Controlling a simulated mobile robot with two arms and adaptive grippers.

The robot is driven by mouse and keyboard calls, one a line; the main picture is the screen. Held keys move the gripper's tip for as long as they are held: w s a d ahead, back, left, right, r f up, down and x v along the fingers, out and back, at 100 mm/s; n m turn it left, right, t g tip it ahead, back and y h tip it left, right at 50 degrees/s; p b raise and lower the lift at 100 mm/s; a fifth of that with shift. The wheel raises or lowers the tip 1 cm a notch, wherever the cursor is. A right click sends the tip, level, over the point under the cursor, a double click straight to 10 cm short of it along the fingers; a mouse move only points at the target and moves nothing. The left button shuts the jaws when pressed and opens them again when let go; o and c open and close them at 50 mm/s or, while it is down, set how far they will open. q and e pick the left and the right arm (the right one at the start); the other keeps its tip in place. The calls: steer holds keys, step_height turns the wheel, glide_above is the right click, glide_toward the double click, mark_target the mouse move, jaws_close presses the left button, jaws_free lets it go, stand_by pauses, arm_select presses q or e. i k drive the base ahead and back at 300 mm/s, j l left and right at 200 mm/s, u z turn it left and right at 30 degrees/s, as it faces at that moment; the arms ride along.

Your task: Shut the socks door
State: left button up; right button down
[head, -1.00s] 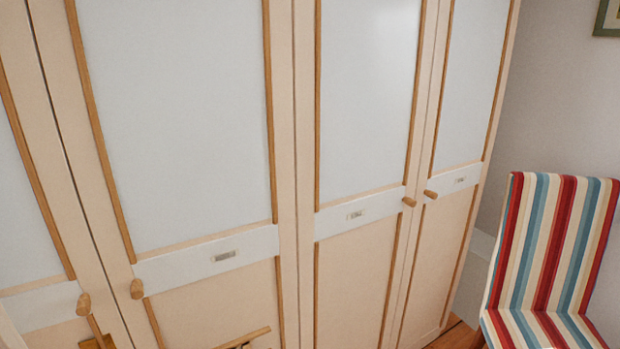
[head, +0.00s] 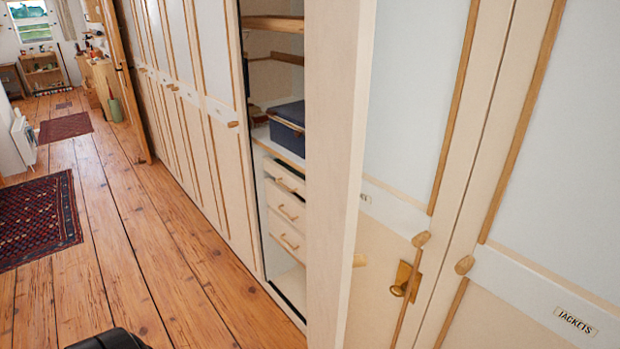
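One wardrobe door (head: 338,150) stands open, swung out towards me, and is seen nearly edge-on. Neither gripper can be made out. A black rounded part, perhaps mine, shows at the bottom left edge.
The closed door at right reads JACKETS (head: 575,321). The closed door beside it has a brass key plate (head: 405,281). More closed doors run off to the left. The plank floor (head: 130,255) is clear on the left, with patterned rugs (head: 38,218) farther over.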

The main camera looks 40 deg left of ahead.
mark_target(339, 34)
steer(key=i+l+u, duration=0.15)
steer(key=l+u, duration=0.15)
steer(key=u, duration=0.2)
steer(key=i+l+u, duration=0.1)
steer(key=l+u, duration=0.2)
steer(key=u, duration=0.15)
steer(key=l+u, duration=0.35)
steer(key=u, duration=0.15)
steer(key=l+u, duration=0.45)
steer(key=k+l, duration=0.1)
steer(key=l, duration=0.2)
steer(key=k+l+u, duration=0.15)
steer(key=k+l+z, duration=0.45)
steer(key=k, duration=0.15)
